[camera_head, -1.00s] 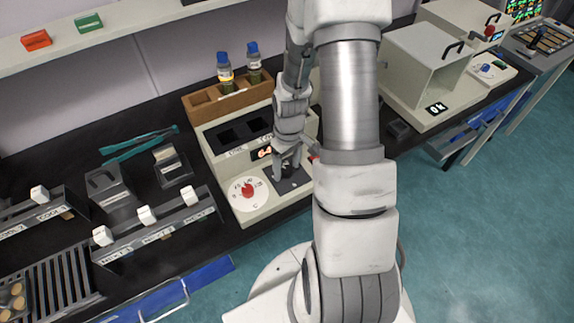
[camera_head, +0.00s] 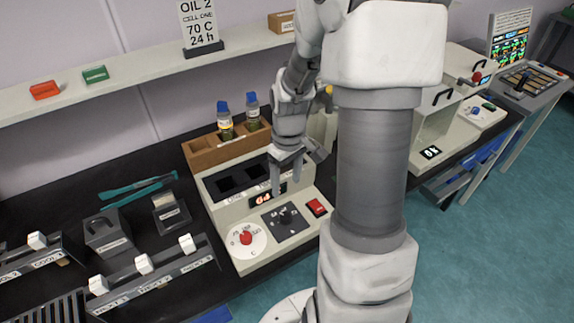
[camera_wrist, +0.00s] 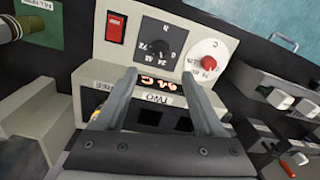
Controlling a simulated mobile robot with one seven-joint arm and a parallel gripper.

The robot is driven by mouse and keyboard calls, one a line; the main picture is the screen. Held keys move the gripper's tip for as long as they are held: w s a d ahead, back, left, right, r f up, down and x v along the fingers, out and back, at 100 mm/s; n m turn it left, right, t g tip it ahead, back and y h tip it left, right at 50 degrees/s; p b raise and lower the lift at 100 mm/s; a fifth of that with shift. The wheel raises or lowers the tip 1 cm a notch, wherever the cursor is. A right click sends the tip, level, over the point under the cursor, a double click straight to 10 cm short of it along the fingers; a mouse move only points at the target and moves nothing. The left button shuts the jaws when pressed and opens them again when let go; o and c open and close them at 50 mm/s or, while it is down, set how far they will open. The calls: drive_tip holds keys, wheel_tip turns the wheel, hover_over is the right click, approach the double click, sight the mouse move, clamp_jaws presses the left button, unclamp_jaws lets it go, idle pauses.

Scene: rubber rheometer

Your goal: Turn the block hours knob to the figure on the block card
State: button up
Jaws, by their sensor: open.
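The block (camera_head: 225,205) is a cream unit on the bench with a lit red display, partly hidden by my gripper. Its hours knob (camera_head: 287,217) is black on a dark square plate with figures; the knob also shows in the wrist view (camera_wrist: 160,48), upside down. I cannot tell for sure which figure it points at. The block card (camera_head: 197,25) stands on the shelf and reads OIL 2, CELL ONE, 70 C, 24 h. My gripper (camera_head: 297,172) is open and empty above the block, apart from the knob. Its fingers (camera_wrist: 160,78) show in the wrist view.
A red knob (camera_head: 246,238) on a white dial is left of the hours knob. A red switch (camera_head: 317,208) is right of it. A wooden rack (camera_head: 200,152) with blue-capped bottles stands behind. Small racks with white-topped levers (camera_head: 144,264) lie left.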

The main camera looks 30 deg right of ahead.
drive_tip(key=shift+d+r, duration=0.1)
drive_tip(key=shift+r, duration=2.05)
